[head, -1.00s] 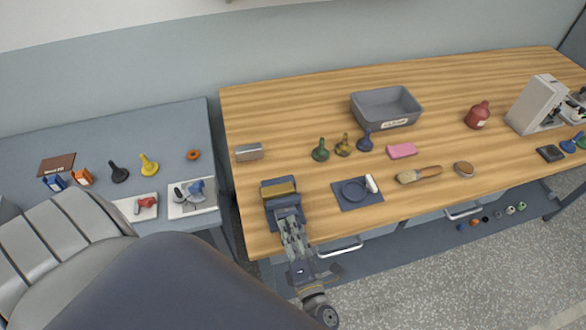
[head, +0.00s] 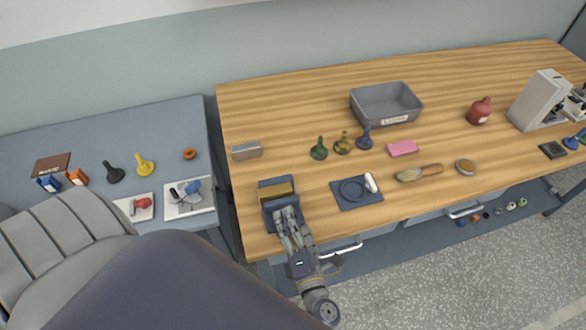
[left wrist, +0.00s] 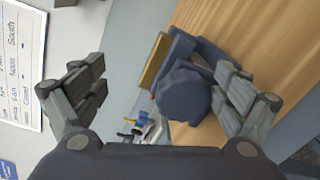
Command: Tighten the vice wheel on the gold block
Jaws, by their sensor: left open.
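The dark blue vice (head: 268,207) stands at the front left edge of the wooden table, with the gold block (head: 276,190) in its jaws. The gold block (left wrist: 152,61) also shows in the left wrist view, edge-on beside the vice body. The vice wheel (left wrist: 183,94), a dark blue many-sided knob, faces my left wrist camera. My left gripper (left wrist: 162,85) is open, with the wheel between its fingers and nearer the right one; the left finger is well clear. In the head view my left gripper (head: 287,213) reaches the vice from the front and hides the wheel.
A blue mat (head: 346,203) with a round dish and white roller lies right of the vice. A metal block (head: 246,151) sits behind it. A grey bin (head: 366,121) and several small bottles stand farther back. A side table (head: 100,118) is at left.

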